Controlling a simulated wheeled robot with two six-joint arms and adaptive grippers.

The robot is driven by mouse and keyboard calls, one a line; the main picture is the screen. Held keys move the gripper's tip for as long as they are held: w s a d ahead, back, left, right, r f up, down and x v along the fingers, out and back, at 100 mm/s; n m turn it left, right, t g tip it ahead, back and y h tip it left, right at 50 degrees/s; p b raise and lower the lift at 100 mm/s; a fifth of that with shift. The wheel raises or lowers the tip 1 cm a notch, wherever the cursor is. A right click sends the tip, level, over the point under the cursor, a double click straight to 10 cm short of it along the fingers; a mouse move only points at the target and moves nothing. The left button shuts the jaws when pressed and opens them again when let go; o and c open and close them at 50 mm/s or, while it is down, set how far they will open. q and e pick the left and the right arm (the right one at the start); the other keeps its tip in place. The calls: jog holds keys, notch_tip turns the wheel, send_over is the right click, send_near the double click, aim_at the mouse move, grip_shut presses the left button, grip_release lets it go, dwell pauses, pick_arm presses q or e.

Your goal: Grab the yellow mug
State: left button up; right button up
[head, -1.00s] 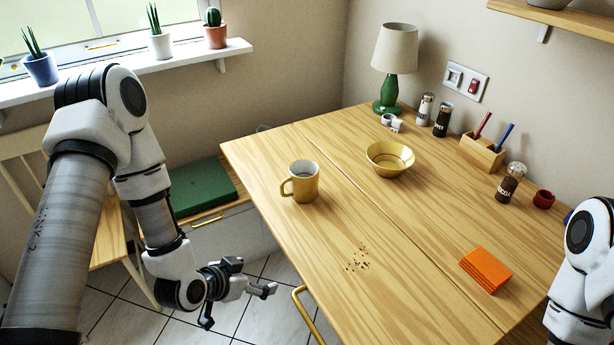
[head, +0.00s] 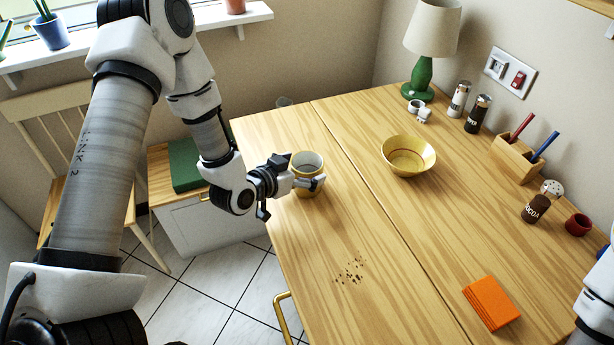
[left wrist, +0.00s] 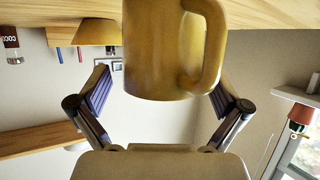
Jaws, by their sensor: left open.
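The yellow mug (head: 308,187) stands upright on the wooden table near its left edge, partly hidden by my left gripper (head: 291,198). My left gripper is at table height at the mug's near left side, its fingers spread. In the left wrist view, which is upside down, the mug (left wrist: 162,50) is centred just ahead of the open fingers (left wrist: 160,92), its handle towards the right finger. I cannot tell whether a finger touches it. My right gripper is not in view.
A yellow bowl (head: 408,156) sits right of the mug on the table (head: 400,265). Dark crumbs (head: 350,271) and orange napkins (head: 491,303) lie nearer. A green lamp (head: 421,75), shakers and a pen holder (head: 519,158) stand further back. A drawer handle (head: 283,315) sticks out at the table's left side.

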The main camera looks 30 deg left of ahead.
pick_arm(q)
jog(key=shift+w+d+f, duration=0.1)
jog(key=shift+w+f, duration=0.15)
jog(key=shift+w, duration=0.45)
jog(key=shift+s+r, duration=0.1)
jog(key=shift+s, duration=0.05)
jog(key=shift+c, duration=1.1)
jog(key=c, duration=1)
jog(key=shift+c, duration=0.2)
